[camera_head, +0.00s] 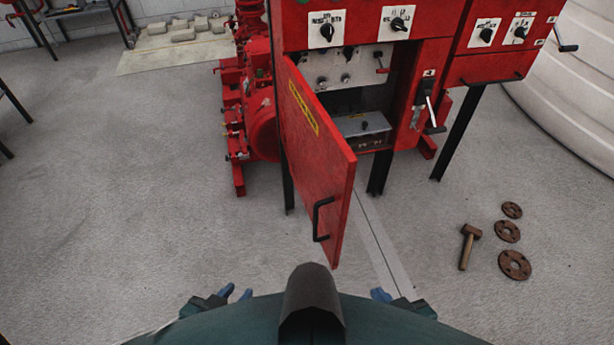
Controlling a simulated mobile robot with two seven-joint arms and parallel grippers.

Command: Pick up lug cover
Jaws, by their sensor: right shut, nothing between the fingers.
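Inside the open red cabinet, a grey box-like cover with a small dark knob (362,126) sits at the bottom of the opening. It may be the lug cover, but I cannot tell for sure. My right gripper (380,295) is low in the view, right of the door, shut and empty. Both grippers are well away from the cabinet opening, and my body hides part of them.
The red cabinet door (318,165) stands swung open toward me, with a black handle (320,220). A mallet (468,246) and round rusty flanges (514,265) lie on the floor at right. Red pump equipment (258,110) stands left of the cabinet. The floor at left is clear.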

